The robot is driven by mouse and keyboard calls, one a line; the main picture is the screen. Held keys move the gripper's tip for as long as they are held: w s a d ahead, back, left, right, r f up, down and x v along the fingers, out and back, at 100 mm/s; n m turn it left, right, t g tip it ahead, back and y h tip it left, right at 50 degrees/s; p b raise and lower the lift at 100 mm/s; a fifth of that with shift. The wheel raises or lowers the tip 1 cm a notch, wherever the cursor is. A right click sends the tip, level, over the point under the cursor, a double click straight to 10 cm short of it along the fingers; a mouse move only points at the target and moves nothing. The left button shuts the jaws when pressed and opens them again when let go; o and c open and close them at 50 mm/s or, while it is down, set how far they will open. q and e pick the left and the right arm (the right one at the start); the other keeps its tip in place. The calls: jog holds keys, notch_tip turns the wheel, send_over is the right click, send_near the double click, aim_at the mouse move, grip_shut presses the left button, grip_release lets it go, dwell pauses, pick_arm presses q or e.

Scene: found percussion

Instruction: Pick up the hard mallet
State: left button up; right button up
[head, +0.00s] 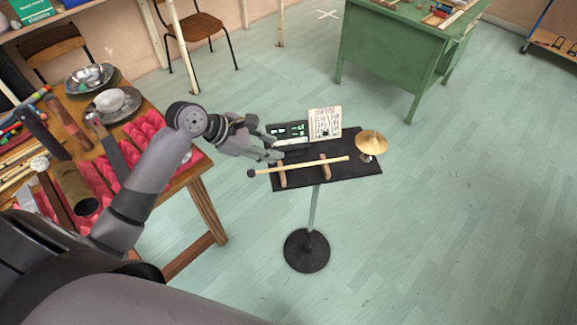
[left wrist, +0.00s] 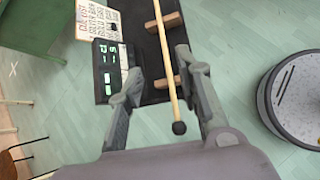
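A mallet (head: 310,164) with a pale wooden shaft and a small dark head lies across two wooden rests on a black stand tray (head: 350,173). Its head sticks out past the tray's left edge. My left gripper (head: 272,147) is at the tray's left edge, near the head end. In the left wrist view the gripper (left wrist: 160,68) is open, and the mallet (left wrist: 169,72) shows between its fingers, closer to the right one in the picture. I cannot tell its height above the shaft. My right gripper is not in view.
The tray also bears a small brass cymbal (head: 372,143), a dark device with green displays (head: 288,133) and a written card (head: 325,121). A cluttered wooden table (head: 158,110) stands left, with a pale-headed stick (head: 40,163). Floor right of the stand is clear.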

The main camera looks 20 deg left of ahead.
pick_arm(q)
jog(key=p, duration=0.1)
send_near(312, 163)
jog(key=x, duration=0.3)
jog(key=shift+w, duration=0.2)
jog(key=shift+w+d+f+p, duration=0.25)
jog(key=shift+d+f+p, duration=0.05)
jog(key=shift+f+p, duration=0.1)
jog(key=x, duration=0.4)
jog(key=shift+f, duration=0.15)
jog(key=shift+s, duration=0.1)
jog(key=shift+c, duration=0.4)
grip_shut()
